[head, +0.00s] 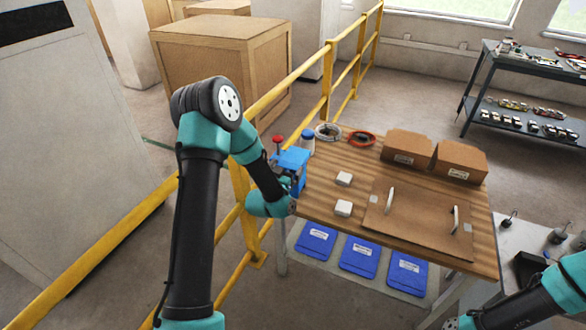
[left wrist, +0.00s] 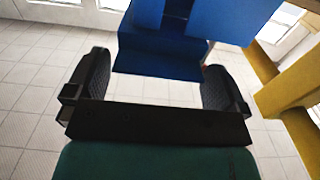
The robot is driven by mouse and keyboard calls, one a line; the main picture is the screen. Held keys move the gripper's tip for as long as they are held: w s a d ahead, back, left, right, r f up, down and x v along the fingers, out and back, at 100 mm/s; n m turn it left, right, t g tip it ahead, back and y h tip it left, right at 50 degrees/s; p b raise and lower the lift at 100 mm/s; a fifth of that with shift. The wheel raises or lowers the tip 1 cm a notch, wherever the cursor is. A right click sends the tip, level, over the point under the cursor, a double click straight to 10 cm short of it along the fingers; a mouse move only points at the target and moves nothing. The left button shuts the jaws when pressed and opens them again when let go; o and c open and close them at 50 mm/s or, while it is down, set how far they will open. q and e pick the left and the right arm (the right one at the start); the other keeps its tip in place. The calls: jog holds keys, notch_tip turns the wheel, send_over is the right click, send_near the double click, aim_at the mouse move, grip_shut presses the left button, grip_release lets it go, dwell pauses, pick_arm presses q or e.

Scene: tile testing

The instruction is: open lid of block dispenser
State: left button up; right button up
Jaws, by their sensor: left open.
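A blue box-like thing (head: 292,158), which looks like the block dispenser, stands at the left end of the wooden table. My left gripper (head: 290,184) is close in front of it, and the arm partly hides it. In the left wrist view the blue thing (left wrist: 165,52) fills the upper middle, with a raised panel and a dark gap. There my left gripper (left wrist: 156,90) is open, one finger on each side of its lower edge, with nothing clasped. I cannot tell whether they touch. My right arm shows at the lower right, but its gripper is outside the picture.
A yellow railing (head: 327,80) runs close beside my left arm.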

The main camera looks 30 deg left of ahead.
pick_arm(q)
jog(key=shift+w, duration=0.25)
jog(key=c, duration=1)
jog(key=shift+o, duration=0.2)
jog(key=shift+a+r, duration=0.1)
